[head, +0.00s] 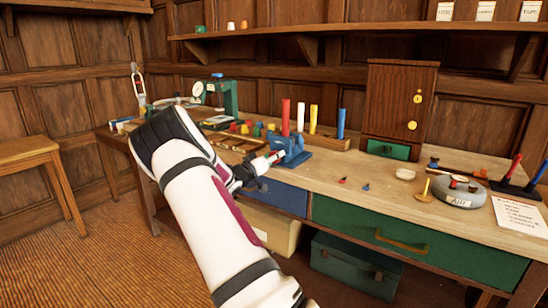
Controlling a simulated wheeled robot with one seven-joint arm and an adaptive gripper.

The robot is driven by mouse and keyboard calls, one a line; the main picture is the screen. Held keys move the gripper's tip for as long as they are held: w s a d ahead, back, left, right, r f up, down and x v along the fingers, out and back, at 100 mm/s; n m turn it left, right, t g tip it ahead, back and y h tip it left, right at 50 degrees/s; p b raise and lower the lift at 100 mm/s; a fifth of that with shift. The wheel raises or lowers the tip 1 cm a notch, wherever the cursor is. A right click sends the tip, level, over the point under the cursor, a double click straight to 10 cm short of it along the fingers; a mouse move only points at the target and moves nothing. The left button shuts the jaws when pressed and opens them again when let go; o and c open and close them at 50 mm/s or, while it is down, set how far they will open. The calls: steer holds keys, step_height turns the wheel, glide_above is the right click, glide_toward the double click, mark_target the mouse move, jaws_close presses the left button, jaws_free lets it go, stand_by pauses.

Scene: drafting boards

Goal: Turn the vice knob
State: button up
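A small blue vice (292,152) stands at the front edge of the wooden workbench, near the middle of the view. My arm reaches in from the bottom, and my dark gripper (268,160) is at the left side of the vice. A small red and white part shows at the gripper's tip, right beside the vice. The knob itself is not clearly visible there; I cannot tell whether the fingers touch it or are closed around it.
Coloured cylinders (285,117) stand in a wooden block behind the vice. A wooden cabinet (400,100) stands to the right. A round grey base (459,191) and a card (522,214) lie further right. The bench (340,180) is mostly clear right of the vice.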

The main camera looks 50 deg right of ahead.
steer(key=n, duration=0.5)
steer(key=shift+f+n, duration=0.2)
steer(key=shift+n, duration=0.1)
steer(key=n, duration=0.4)
steer(key=shift+n+p, duration=0.4)
steer(key=shift+f, duration=0.1)
steer(key=o, duration=1.2)
steer(key=shift+s+a, duration=0.15)
steer(key=shift+a, duration=1.85)
steer(key=shift+s+a, duration=0.15)
steer(key=shift+a, duration=1.85)
steer(key=shift+r, duration=0.2)
